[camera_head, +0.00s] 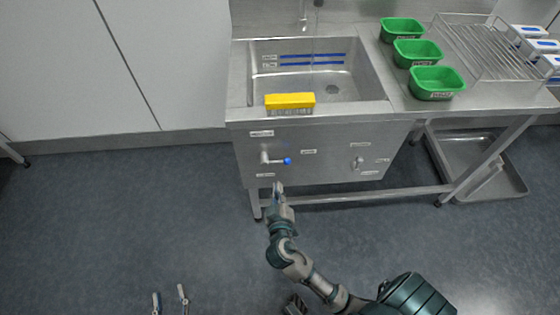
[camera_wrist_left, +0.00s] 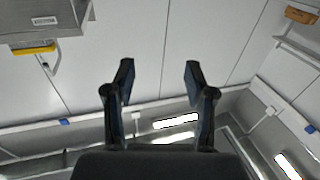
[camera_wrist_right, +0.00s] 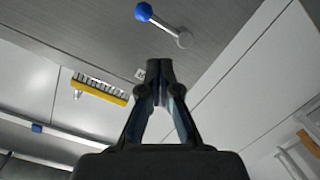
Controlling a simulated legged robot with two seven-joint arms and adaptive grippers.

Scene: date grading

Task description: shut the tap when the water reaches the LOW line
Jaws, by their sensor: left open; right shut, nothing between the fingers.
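The steel sink (camera_head: 378,107) has two blue level lines (camera_head: 312,63) on its inner back wall. I cannot make out the water surface; the drain shows on the basin floor. A lever with a blue knob (camera_head: 287,161) sticks out of the front panel, pointing right; it also shows in the right wrist view (camera_wrist_right: 143,11). A second, grey handle (camera_head: 357,163) is further right on the panel. My right gripper (camera_head: 278,186) is shut and empty, just below the blue-knobbed lever and apart from it. My left gripper (camera_head: 169,292) is open and empty, low over the floor at the left.
A yellow brush (camera_head: 290,100) lies on the sink's front rim. Several green bins (camera_head: 437,83) and a wire rack (camera_head: 485,50) stand on the counter at the right. A grey tray (camera_head: 480,150) is beneath. The floor left of the sink is clear.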

